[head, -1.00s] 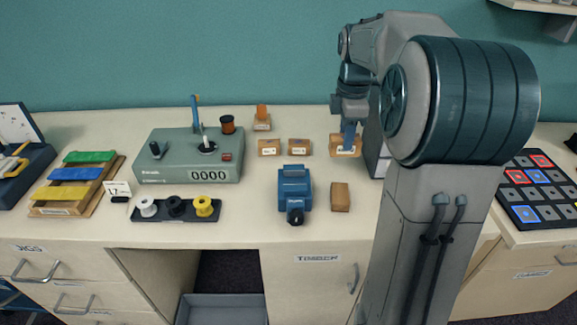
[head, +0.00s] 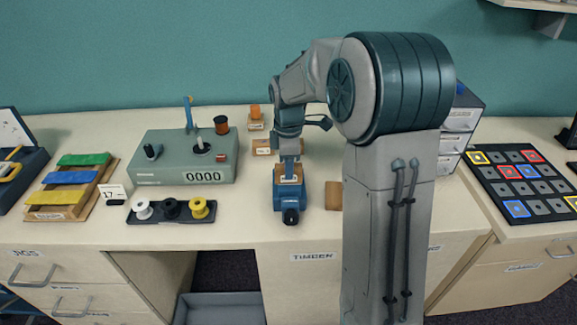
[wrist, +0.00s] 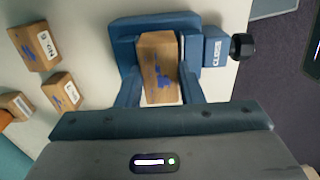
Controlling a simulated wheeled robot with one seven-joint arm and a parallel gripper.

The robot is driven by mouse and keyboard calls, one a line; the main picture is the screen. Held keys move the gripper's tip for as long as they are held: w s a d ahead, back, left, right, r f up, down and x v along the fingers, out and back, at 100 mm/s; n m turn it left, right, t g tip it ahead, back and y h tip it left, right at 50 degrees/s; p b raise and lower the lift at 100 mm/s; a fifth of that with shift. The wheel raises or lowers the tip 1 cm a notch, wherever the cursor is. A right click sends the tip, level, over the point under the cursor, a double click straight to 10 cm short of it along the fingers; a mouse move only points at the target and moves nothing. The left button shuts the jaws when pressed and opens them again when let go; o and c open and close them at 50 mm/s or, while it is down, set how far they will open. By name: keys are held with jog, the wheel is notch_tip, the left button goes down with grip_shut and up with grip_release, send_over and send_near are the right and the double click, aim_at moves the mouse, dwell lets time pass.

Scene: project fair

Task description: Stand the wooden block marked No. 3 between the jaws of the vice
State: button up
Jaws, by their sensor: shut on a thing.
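My gripper (head: 289,160) is shut on a wooden block (head: 289,180) and holds it at the blue vice (head: 291,203). In the wrist view, the block (wrist: 160,62) lies between my two blue fingers, with blue print on its face; its number cannot be read. The vice (wrist: 213,48) shows around and beyond the block, its black screw knob (wrist: 243,46) to the right. The block overlaps the jaw area in both views. I cannot tell whether it rests between the jaws or hangs just above them.
The grey counter box (head: 165,170) and spool rack (head: 185,216) stand left.

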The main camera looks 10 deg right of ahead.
jog(key=shift+f, duration=0.65)
jog(key=o, duration=1)
jog(key=shift+f, duration=0.1)
notch_tip(320, 180, up, 12)
jog(key=s+f+m+t, duration=0.3)
jog(key=s+m, duration=1.2)
jog(key=s, duration=0.9)
jog(key=shift+f+m, duration=0.4)
jog(key=shift+f, duration=0.3)
